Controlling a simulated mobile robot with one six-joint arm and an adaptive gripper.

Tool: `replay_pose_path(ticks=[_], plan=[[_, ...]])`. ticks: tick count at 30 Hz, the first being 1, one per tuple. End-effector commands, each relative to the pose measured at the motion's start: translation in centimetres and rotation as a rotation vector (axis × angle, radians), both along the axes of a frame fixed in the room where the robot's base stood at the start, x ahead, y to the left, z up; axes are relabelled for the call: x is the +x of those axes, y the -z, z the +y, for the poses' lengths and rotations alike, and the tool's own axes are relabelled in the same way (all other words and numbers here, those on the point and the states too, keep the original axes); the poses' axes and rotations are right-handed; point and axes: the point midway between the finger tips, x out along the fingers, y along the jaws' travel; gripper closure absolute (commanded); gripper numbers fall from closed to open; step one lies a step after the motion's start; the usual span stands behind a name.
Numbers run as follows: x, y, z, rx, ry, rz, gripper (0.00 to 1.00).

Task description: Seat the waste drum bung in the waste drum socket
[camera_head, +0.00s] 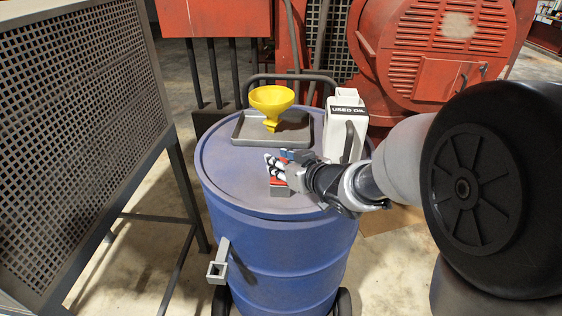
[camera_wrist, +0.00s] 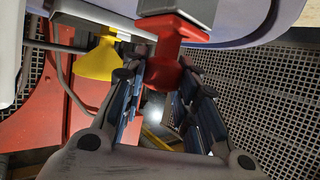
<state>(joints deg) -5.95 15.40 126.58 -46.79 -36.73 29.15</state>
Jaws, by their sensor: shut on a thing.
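The waste drum bung, a red knob with a grey square block, is held in my gripper (camera_head: 283,169) above the drum lid. In the wrist view, the red part of the bung (camera_wrist: 165,71) sits between my gripper's fingers (camera_wrist: 160,88), with the grey block beyond them. In the head view the bung (camera_head: 281,189) is partly hidden by the gripper. The blue waste drum (camera_head: 285,262) stands upright. A grey square tube with an open end (camera_head: 217,271), apparently the waste drum socket, sticks out from its front left side, below and left of my gripper.
On the lid, a grey tray (camera_head: 243,130) holds a yellow funnel (camera_head: 271,103); a white used oil jug (camera_head: 341,122) stands right of it. A mesh guard (camera_head: 80,110) on legs stands close on the left. Red machinery (camera_head: 440,45) is behind.

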Motion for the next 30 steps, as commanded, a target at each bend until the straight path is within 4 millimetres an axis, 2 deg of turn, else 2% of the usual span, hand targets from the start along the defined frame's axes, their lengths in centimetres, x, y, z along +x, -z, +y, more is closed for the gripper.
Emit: replay_pose_path(ticks=[1, 11, 23, 30], plan=[[0.0, 0.0, 0.0, 0.001, 0.000, -0.001, 0.72], [0.0, 0.0, 0.0, 0.000, 0.000, 0.000, 0.49], [-0.4, -0.3, -0.4, -0.001, 0.002, 0.000, 0.49], [-3.7, -2.0, -2.7, 0.000, 0.003, -0.004, 0.49]])
